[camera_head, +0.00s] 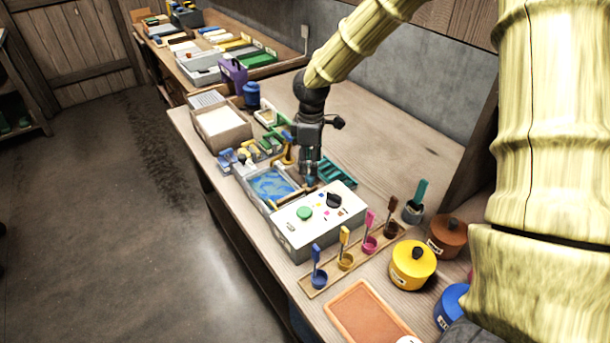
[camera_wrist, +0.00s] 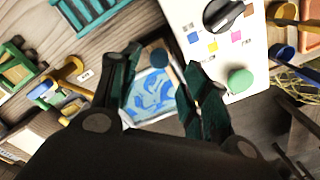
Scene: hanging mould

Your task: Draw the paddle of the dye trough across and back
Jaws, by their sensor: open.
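The dye trough (camera_head: 247,192) is a pale tray filled with swirled blue and white liquid, left of the white control box. It also shows in the wrist view (camera_wrist: 131,111), partly hidden by my gripper. The paddle (camera_head: 288,198) looks like a brown bar across the trough's end nearest the white box. A dark blue knob (camera_wrist: 159,57), apparently the paddle's handle, shows between my fingers in the wrist view. My gripper (camera_head: 311,179) points down at the trough's wall-side edge. It is open (camera_wrist: 160,68), with one finger on each side of the knob; contact cannot be told.
The white control box (camera_head: 342,199) with a black dial and green button stands close beside the trough. A teal rack (camera_head: 338,171) lies behind my gripper. Colour ladles, a yellow pot (camera_head: 412,264) and an orange tray (camera_head: 370,312) stand nearer. The bench toward the wall is clear.

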